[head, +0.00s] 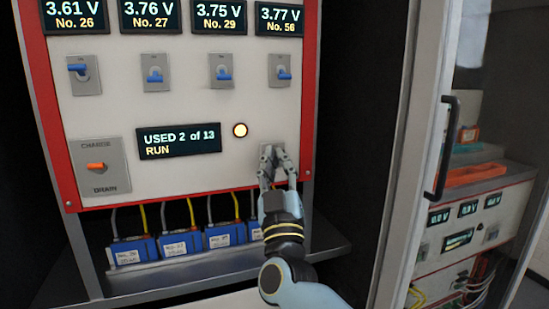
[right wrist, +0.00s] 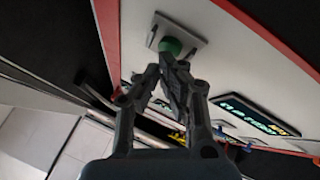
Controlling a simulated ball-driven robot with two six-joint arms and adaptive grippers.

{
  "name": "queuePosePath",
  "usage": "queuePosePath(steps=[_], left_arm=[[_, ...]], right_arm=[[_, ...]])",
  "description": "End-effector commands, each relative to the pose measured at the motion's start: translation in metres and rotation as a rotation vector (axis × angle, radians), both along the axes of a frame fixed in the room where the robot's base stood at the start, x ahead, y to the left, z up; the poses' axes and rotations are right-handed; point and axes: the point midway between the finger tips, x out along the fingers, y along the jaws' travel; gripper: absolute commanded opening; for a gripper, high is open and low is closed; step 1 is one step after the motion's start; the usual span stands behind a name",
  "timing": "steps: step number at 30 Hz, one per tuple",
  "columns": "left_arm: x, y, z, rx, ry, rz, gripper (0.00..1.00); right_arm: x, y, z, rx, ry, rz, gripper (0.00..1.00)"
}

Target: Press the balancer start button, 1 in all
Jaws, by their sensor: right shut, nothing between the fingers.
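The balancer start button is a green round button (right wrist: 172,45) on a square grey plate (right wrist: 187,36) in the right wrist view. In the head view its plate (head: 272,146) shows behind my right gripper (head: 275,158), and the button itself is hidden by the fingers. My right gripper (right wrist: 172,62) is shut and empty, with its fingertips right at the button. I cannot tell whether they touch it. The display (head: 179,141) reads "USED 2 of 13" and "RUN". The round lamp (head: 240,130) beside it glows pale yellow. My left gripper is not in view.
Voltage displays (head: 148,15) and blue-lever switches (head: 155,73) line the panel above. A CHARGE/DRAIN switch (head: 96,166) with an orange lever sits at left. Blue batteries (head: 181,245) with cables stand on the shelf below. A cabinet door with a black handle (head: 441,147) stands at right.

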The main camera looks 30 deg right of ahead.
Motion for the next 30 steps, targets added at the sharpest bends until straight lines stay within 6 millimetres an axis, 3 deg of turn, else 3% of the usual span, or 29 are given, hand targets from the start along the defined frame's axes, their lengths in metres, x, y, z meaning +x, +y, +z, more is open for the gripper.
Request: queuePosePath(steps=[6,17,30], left_arm=[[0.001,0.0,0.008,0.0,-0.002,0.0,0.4],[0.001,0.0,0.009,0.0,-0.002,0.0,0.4],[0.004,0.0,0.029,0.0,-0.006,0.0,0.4]], right_arm=[[-0.011,0.003,0.001,0.001,0.001,0.001,0.0],[-0.013,0.003,0.0,0.001,0.0,0.0,0.0],[-0.053,0.013,0.002,0.002,0.001,0.0,0.0]])
